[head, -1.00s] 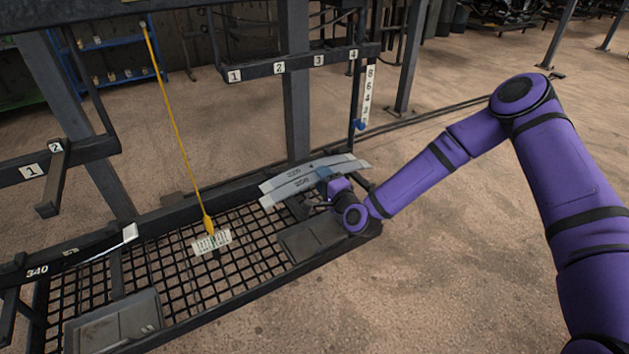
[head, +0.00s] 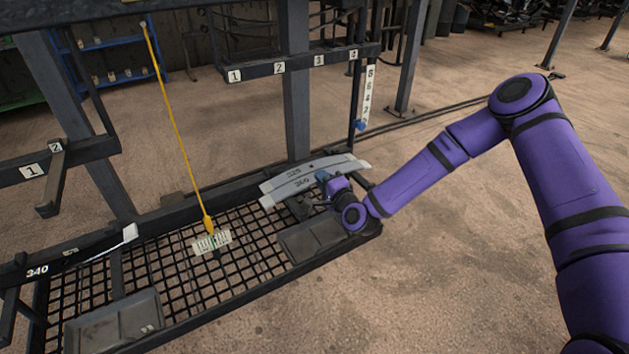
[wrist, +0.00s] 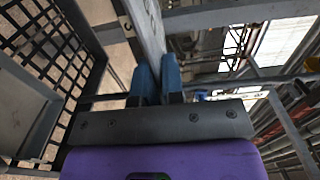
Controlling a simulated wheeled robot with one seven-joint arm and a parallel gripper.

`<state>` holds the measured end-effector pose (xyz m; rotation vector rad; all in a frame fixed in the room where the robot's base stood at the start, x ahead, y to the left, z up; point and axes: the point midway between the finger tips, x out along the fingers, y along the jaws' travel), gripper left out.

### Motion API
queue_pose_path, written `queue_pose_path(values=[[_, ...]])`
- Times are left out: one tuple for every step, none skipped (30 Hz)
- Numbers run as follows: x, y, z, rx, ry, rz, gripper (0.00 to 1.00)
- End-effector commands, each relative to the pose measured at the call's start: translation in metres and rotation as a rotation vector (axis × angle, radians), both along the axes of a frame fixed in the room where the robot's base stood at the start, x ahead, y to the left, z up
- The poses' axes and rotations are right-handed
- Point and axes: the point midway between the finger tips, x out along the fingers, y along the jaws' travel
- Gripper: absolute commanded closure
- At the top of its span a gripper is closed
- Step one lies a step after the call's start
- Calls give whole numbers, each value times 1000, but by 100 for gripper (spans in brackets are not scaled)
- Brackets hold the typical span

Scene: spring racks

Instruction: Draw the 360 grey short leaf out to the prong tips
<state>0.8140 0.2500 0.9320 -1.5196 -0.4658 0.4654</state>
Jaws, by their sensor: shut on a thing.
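The grey short leaf marked 360 (head: 287,191) lies low at the right of the rack, in front of a second grey leaf (head: 322,164) with a less legible label. My gripper (head: 324,179) is at the near edge of the 360 leaf, toward its right half. In the wrist view, my gripper's blue fingers (wrist: 157,78) are shut on a grey leaf (wrist: 150,35) that runs up between them. The leaf's lower part is hidden behind the fingers. The prongs under the leaves are mostly hidden, so I cannot tell how far the leaf lies from their tips.
A black mesh tray (head: 170,285) spans the rack's base, with dark flat plates (head: 115,322) at its ends. A yellow pointer (head: 208,222) hangs over a small white scale (head: 212,241). Numbered bars (head: 300,62) and a post (head: 296,110) stand behind the leaves. Floor is open at right.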

Motion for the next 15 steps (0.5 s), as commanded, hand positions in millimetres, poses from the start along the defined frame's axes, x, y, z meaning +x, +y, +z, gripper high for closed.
queue_pose_path(values=[[0, 0, 1, 0, -2, 0, 100], [0, 0, 1, 0, -2, 0, 100], [0, 0, 1, 0, -2, 0, 100], [0, 0, 1, 0, -2, 0, 100], [-1, -1, 1, 0, -2, 0, 100], [-2, -1, 1, 0, -2, 0, 100], [-2, -2, 1, 0, -1, 0, 100], [-3, -2, 1, 0, -1, 0, 100], [-4, -3, 1, 0, -1, -1, 100], [-5, -4, 1, 0, -1, -1, 100], [-5, -4, 1, 0, -1, -1, 100], [-6, -5, 1, 0, -1, -1, 100], [-7, -6, 1, 0, -1, -1, 100], [-8, -6, 1, 0, -1, -1, 100], [-9, -7, 1, -1, -1, -1, 100]])
